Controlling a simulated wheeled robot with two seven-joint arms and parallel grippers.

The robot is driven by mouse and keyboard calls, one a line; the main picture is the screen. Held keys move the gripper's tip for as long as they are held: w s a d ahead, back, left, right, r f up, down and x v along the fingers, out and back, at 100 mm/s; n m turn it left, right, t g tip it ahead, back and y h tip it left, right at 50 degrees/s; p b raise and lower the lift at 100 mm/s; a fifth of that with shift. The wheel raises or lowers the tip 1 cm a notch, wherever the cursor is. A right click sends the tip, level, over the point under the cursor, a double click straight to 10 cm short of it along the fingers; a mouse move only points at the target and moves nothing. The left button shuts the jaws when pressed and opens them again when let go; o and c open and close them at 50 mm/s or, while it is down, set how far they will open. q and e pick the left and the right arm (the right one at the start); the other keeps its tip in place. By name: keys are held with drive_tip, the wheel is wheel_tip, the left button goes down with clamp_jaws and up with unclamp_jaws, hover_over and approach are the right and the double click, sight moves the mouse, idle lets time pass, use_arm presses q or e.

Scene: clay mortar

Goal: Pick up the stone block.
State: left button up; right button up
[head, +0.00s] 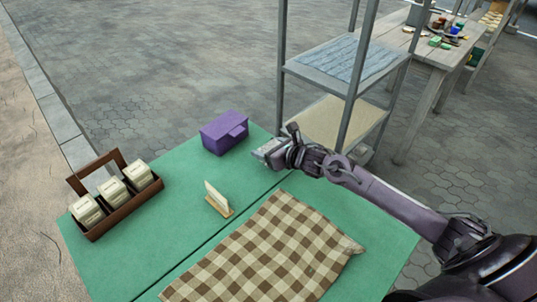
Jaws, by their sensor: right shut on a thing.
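My right gripper (279,156) reaches in from the right over the far right part of the green table. It is shut on a small light grey block, the stone block (266,149), which shows at the tip of the gripper. The fingers and wrist hide part of the block. I cannot tell whether the block touches the table or is held just above it. My left gripper is not in view.
A purple box (224,132) stands left of the gripper on the green table (180,200). Nearer are a small card stand (218,200), a brown checked cloth (265,255) and a brown carrier (120,217) with cream blocks. A metal shelf (350,95) rises close behind my right gripper.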

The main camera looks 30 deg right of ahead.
sight(268, 145)
wheel_tip(268, 145, up, 17)
drive_tip(key=shift+f, duration=0.2)
idle(0.7)
